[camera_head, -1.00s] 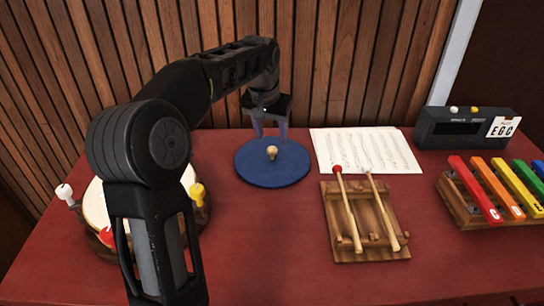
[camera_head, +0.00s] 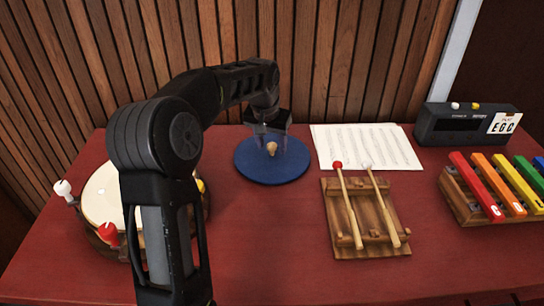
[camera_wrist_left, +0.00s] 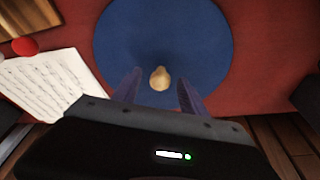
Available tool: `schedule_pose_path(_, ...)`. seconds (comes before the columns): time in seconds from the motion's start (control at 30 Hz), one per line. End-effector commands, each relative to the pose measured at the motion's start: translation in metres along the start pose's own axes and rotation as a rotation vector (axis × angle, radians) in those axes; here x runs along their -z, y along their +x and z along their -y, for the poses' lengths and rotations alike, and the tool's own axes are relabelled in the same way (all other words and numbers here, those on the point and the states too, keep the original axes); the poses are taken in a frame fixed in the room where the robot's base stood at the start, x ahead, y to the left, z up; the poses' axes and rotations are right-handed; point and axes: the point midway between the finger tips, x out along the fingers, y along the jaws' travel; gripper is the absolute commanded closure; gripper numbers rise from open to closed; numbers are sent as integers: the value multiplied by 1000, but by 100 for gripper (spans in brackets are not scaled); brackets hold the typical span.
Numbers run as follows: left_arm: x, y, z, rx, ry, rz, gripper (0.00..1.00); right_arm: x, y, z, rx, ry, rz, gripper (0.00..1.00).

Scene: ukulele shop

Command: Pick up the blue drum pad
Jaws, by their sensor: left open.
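The blue drum pad (camera_head: 262,172) is a flat round disc lying on the red table near the wooden wall, with a small tan knob (camera_head: 272,148) standing at its middle. My left gripper (camera_head: 282,146) reaches in from the left and hangs over the pad, its fingers pointing down around the knob's position. In the left wrist view the blue pad (camera_wrist_left: 165,28) fills the upper middle. There the knob (camera_wrist_left: 160,78) shows between the two open fingers (camera_wrist_left: 160,90), touching neither as far as I can see. My right gripper is not in view.
A drum (camera_head: 104,204) with coloured pegs stands left, partly behind my arm. Sheet music (camera_head: 368,147), a wooden block with two mallets (camera_head: 366,220), a black box (camera_head: 466,126) and a coloured xylophone (camera_head: 478,184) lie right. Red table (camera_head: 265,235) is bare in front of the pad.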

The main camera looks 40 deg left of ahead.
Motion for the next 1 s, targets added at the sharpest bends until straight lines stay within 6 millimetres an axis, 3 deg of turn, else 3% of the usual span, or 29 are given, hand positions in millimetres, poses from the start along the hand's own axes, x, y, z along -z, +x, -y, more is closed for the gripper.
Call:
schedule_pose_path(0.13,0,10,0,0,0,0,50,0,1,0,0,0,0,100)
schedule_pose_path(0.7,0,10,0,0,0,-1,50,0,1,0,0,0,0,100)
schedule_pose_path(1.0,0,10,0,0,0,-1,74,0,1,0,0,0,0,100)
